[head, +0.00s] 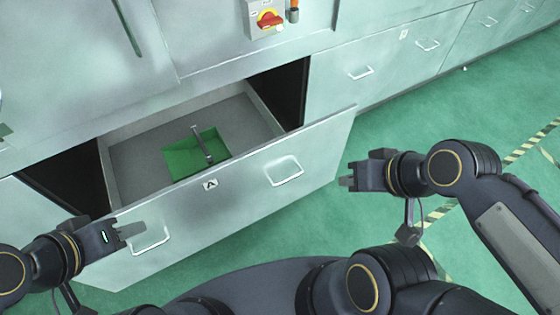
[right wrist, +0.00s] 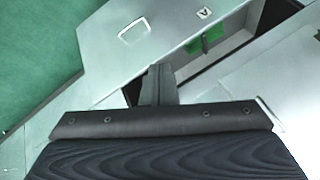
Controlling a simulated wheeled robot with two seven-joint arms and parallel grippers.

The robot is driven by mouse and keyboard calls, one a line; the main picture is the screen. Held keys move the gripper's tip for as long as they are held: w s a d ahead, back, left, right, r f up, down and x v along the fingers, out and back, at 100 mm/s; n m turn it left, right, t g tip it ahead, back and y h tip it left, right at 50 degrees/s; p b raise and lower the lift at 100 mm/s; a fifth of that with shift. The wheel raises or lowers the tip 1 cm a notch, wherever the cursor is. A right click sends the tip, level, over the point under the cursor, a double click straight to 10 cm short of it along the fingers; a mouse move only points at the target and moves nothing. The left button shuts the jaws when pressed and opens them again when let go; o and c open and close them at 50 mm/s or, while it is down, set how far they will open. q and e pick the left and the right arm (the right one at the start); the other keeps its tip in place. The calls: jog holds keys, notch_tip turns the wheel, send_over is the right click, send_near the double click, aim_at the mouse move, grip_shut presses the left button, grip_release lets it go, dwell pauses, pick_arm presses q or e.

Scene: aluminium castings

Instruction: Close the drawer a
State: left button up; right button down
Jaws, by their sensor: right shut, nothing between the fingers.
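Drawer a (head: 235,195) is pulled open from the pale cabinet. Its front panel carries a label "A" (head: 210,184) and two handles, a right one (head: 285,172) and a left one (head: 150,240). My left gripper (head: 138,231) is in front of the panel, over the left handle; I cannot tell whether it touches. My right gripper (head: 346,182) is shut and empty, just right of the panel's right end. In the right wrist view, its closed fingers (right wrist: 159,85) point towards the open drawer (right wrist: 185,40), and a handle (right wrist: 134,30) shows on the panel.
Inside the drawer lie a green sheet or tray (head: 185,160) and a grey metal tool (head: 203,145). Closed drawers (head: 385,60) continue to the right. A red rotary switch (head: 268,19) sits above. The green floor (head: 450,110) is clear to the right, with striped tape (head: 530,145).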

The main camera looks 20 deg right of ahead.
jog(key=w+d+f+m+t+b, duration=0.2)
jog(key=w+f+m+b, duration=0.5)
jog(key=w+f+b, duration=0.45)
jog(key=m+t+h+b, duration=0.1)
jog(key=m+h+b, duration=0.1)
jog(key=m+b, duration=0.65)
send_near(308, 137)
notch_tip(308, 137, down, 4)
jog(key=n+b, duration=0.2)
jog(key=w, duration=0.1)
jog(key=w+p, duration=0.1)
jog(key=w, duration=0.1)
jog(key=shift+a, duration=0.4)
jog(key=shift+w+a+f, duration=0.1)
jog(key=shift+w+a, duration=0.05)
jog(key=shift+w, duration=0.3)
